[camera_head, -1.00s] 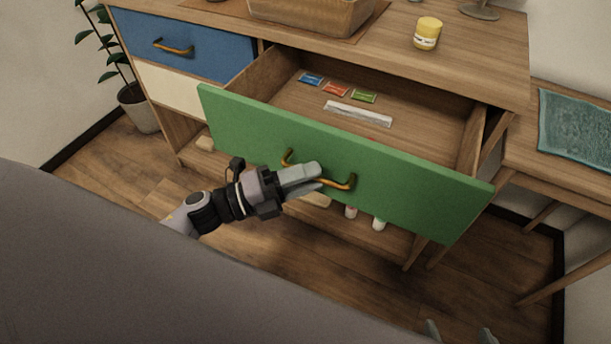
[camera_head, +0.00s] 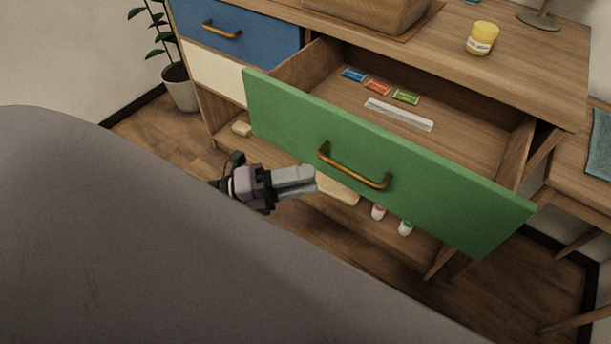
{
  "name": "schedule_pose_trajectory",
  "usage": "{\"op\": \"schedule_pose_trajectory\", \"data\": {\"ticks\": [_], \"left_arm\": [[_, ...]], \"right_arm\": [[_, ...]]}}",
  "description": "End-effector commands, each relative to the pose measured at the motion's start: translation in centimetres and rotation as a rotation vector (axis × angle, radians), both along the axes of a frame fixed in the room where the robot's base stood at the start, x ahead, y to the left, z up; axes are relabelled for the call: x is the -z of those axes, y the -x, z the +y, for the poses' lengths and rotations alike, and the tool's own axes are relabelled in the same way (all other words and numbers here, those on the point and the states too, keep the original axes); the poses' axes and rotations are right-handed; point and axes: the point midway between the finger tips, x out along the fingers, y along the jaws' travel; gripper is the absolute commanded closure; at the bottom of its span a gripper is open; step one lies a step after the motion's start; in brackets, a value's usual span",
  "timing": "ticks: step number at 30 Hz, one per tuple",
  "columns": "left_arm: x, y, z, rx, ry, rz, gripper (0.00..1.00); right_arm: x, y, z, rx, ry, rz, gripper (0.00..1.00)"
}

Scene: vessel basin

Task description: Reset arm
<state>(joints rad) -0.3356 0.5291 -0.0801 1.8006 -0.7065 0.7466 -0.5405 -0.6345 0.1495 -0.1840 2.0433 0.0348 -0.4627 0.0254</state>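My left gripper (camera_head: 314,180) is in front of the open green drawer (camera_head: 390,170), to the left of and below its brass handle (camera_head: 354,166). It is clear of the handle, and its two grey fingers lie side by side with no clear gap and nothing between them. The rest of the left arm is mostly hidden behind my own grey body. My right gripper is not in view.
The drawer sticks out of the wooden cabinet (camera_head: 520,70) and holds small coloured packets (camera_head: 378,87) and a pale strip (camera_head: 398,114). Bottles (camera_head: 405,228) stand on the low shelf. A yellow jar (camera_head: 481,38) is on top. A potted plant (camera_head: 180,88) stands left.

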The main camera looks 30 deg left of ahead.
Motion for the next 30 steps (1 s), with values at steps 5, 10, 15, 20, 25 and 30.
{"op": "schedule_pose_trajectory", "data": {"ticks": [5,10,15,20,25,30], "left_arm": [[0.0,0.0,0.0,0.0,0.0,0.0,0.62],[0.0,0.0,0.0,-0.003,0.004,0.004,0.62],[0.3,-0.5,0.1,-0.097,0.117,0.107,0.62],[2.0,-1.1,0.8,-0.299,0.381,0.367,0.62],[5.8,-0.2,1.3,-0.525,0.699,0.718,0.62],[10.4,2.9,0.3,-0.722,0.991,1.09,0.62]], "right_arm": [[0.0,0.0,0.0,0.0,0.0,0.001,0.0],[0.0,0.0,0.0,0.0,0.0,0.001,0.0],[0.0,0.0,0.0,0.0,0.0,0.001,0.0],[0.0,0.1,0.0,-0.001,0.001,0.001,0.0],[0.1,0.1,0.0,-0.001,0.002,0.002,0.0],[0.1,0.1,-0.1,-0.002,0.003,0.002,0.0]]}}
